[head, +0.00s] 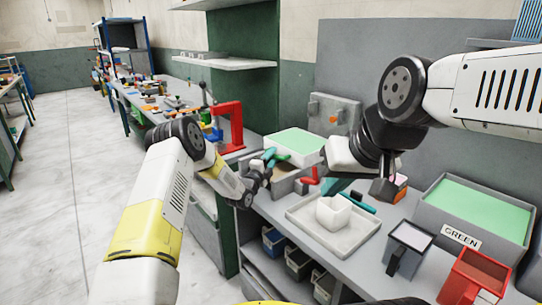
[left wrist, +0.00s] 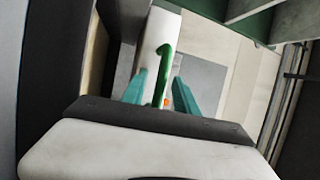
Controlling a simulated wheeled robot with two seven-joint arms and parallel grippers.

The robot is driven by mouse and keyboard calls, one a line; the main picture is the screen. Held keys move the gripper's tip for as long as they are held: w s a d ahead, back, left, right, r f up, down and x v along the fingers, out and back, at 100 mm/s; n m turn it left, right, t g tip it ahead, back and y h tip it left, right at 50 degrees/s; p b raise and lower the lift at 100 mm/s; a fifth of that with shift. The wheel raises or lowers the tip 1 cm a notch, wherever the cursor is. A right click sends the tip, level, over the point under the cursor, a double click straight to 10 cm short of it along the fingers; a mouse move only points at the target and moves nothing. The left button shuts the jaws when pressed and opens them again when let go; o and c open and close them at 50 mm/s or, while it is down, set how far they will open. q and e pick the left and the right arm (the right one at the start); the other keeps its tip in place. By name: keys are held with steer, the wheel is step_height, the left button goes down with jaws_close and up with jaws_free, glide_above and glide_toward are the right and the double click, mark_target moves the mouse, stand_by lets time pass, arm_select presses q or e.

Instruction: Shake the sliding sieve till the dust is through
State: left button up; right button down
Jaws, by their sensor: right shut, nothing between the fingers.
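A green curved handle (left wrist: 163,72) stands between the teal fingers of my left gripper in the left wrist view. The fingers are apart, and a gap shows beside the handle. In the head view my left gripper (head: 268,160) is at a grey box (head: 284,184) on the bench; I cannot tell for sure that this box is the sliding sieve. The arm and gripper hide part of it, and no dust can be made out. My right gripper (head: 338,187) is shut and empty above a white cup (head: 340,212) in a pale tray (head: 357,243).
A green-topped box (head: 295,143) stands behind the grey box. A red press (head: 229,126) is to its left. At the right are a bin labelled GREEN (head: 445,237), a grey dark-handled container (head: 408,240) and a red one (head: 474,275).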

arm_select(q)
steer(key=v, duration=0.6)
steer(key=shift+s, duration=0.1)
steer(key=s+a+r+n+g+y, duration=0.2)
steer(key=s+a+r+n+y, duration=0.3)
steer(key=r, duration=0.5)
steer(key=s+a+r+n+g+y, duration=0.25)
steer(key=s+a+r+n, duration=0.4)
steer(key=r, duration=0.35)
steer(key=s+a+n+g, duration=0.3)
steer(key=s+n, duration=0.2)
steer(key=s, duration=1.2)
steer(key=s+a+n+g, duration=0.3)
steer(key=s+n, duration=0.3)
steer(key=s, duration=1.1)
steer(key=shift+s+r+y, duration=0.25)
steer(key=shift+r+y, duration=0.05)
steer(key=shift+y, duration=0.05)
steer(key=shift+g, duration=0.25)
